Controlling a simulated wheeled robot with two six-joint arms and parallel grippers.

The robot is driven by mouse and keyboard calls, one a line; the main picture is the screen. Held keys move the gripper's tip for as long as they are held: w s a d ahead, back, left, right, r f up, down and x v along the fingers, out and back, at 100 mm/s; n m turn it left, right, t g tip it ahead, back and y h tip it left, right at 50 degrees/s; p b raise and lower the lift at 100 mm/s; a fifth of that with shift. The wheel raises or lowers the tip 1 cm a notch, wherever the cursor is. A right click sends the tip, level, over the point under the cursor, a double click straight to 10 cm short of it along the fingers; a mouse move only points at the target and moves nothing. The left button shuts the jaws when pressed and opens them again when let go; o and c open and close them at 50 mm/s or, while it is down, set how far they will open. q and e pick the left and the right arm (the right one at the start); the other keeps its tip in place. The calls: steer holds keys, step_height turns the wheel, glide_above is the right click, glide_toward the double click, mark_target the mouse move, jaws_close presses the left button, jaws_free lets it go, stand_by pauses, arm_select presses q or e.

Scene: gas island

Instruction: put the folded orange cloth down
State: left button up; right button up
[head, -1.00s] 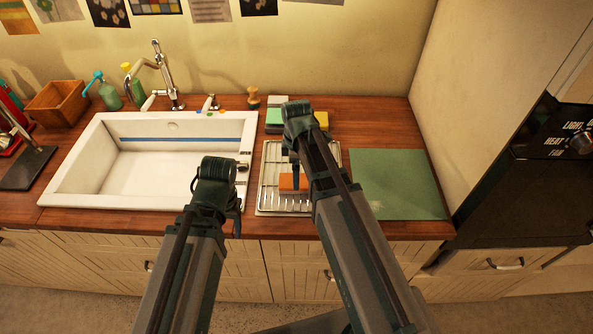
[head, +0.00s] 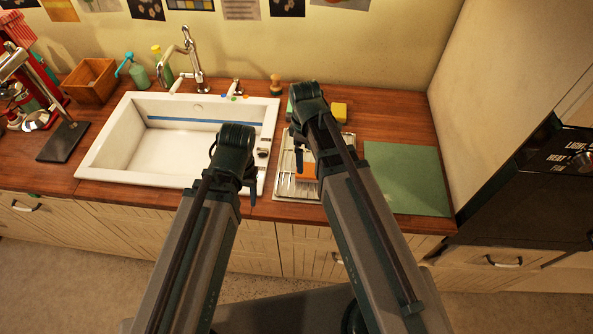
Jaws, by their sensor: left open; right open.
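The folded orange cloth (head: 306,171) lies on the metal drying rack (head: 285,185) right of the sink, partly hidden behind my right arm. My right gripper (head: 299,160) is open and points down over the rack, just left of the cloth; the arm hides most of its fingers, and I cannot tell whether it touches the cloth. My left gripper (head: 250,192) is open and empty near the right front corner of the sink, its fingers partly hidden.
The white sink (head: 100,155) with a tap (head: 195,65) is at the left. A green mat (head: 405,178) lies right of the rack. A yellow sponge (head: 339,109) is behind the rack. A wooden box (head: 92,82) and bottles stand at the back left. A wall bounds the counter's right end.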

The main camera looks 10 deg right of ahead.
steer(key=s+a+m, duration=0.7)
steer(key=s+m, duration=0.1)
steer(key=s, duration=0.3)
steer(key=shift+h, duration=0.4)
step_height(320, 180, down, 10)
steer(key=b, duration=1)
steer(key=shift+r, duration=0.1)
